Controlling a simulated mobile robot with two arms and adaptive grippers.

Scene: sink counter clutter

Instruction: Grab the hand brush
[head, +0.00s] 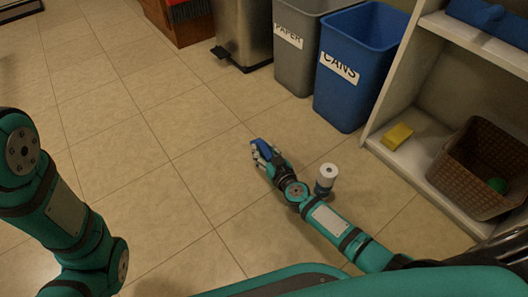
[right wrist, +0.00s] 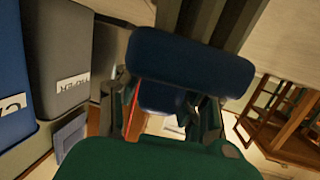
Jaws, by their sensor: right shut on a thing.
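My right gripper (head: 264,158) is low over the tiled floor in the middle of the head view, shut on a blue thing, the hand brush (head: 262,147) as far as I can tell. In the right wrist view, the brush's blue body (right wrist: 190,62) sits between the fingers of my right gripper (right wrist: 160,118), with dark grey strips like bristles beyond it. I cannot tell whether the brush touches the floor. My left arm shows at the left, but its gripper is out of view.
A blue CANS bin (head: 355,70), a grey PAPER bin (head: 297,50) and a metal pedal bin (head: 243,30) stand at the back. The right shelf holds a yellow sponge (head: 397,136) and brown basket (head: 470,185). Floor left is clear.

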